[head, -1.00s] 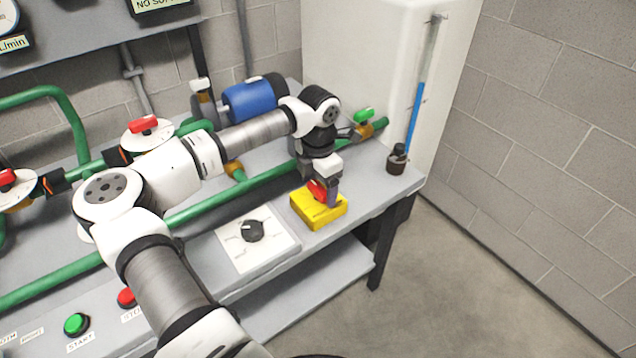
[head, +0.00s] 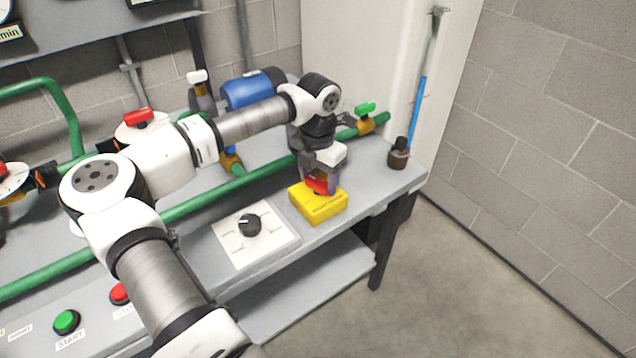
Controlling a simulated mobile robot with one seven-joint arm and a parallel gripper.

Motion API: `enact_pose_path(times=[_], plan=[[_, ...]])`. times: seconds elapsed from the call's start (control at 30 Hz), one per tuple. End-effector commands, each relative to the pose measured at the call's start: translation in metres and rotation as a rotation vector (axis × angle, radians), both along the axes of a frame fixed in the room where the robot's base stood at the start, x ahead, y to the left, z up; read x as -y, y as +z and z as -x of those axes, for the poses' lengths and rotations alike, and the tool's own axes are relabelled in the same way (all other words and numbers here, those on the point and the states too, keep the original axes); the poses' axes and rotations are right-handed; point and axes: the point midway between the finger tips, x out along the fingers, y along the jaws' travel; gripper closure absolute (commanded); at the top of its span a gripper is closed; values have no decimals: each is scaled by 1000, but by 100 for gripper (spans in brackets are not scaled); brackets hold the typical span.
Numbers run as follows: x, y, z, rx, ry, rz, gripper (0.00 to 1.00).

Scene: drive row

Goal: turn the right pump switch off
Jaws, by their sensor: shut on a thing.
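A yellow switch box (head: 318,206) with a red handle (head: 315,187) on top sits near the front right end of the grey bench. My gripper (head: 322,183) points down over this box and is shut on the red handle. The fingers hide part of the handle, so its exact angle is hard to read. Any marks on the box are too small to read.
Left of the box is a black knob (head: 249,225) on a white plate. A green pipe (head: 225,192) runs behind. A green-handled valve (head: 365,110), blue motor (head: 250,90) and dark bottle-like fitting (head: 399,155) stand farther back. Open floor (head: 470,290) lies right.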

Motion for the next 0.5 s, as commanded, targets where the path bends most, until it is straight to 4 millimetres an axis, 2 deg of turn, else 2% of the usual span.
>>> enact_pose_path(times=[0.5], plan=[[0,-3,0,2,492,-2,63]])
